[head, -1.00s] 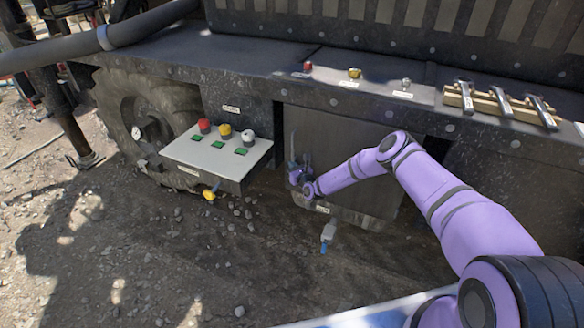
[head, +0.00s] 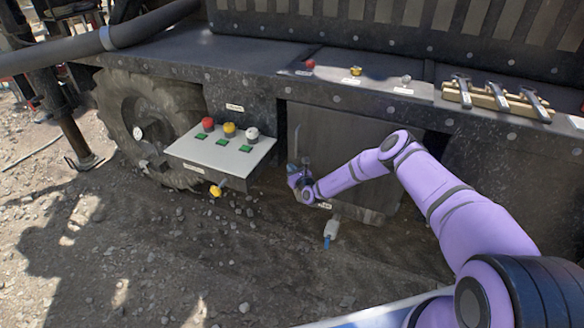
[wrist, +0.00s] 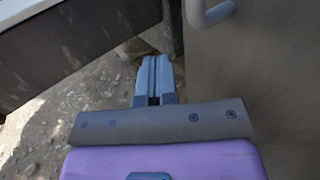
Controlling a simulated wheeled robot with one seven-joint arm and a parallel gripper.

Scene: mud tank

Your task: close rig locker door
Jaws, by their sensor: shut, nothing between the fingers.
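The rig locker door (head: 340,140) is a dark grey panel low in the machine's side, right of centre in the head view. Whether it stands slightly ajar is hard to tell. My gripper (head: 293,170) is beside its left edge, near the handle. In the wrist view my gripper's fingers (wrist: 153,80) are pressed together and empty. The door's face (wrist: 270,80) fills the right side there, with its pale curved handle (wrist: 208,14) at the top. The fingers are left of the handle, apart from it. My forearm hides part of the door.
A control box (head: 222,150) with red, yellow and white buttons juts out left of the door. A yellow-handled valve (head: 216,190) is below it, and a blue-tipped fitting (head: 330,234) hangs below the door. A ledge (head: 240,62) runs above. Open gravel lies in front.

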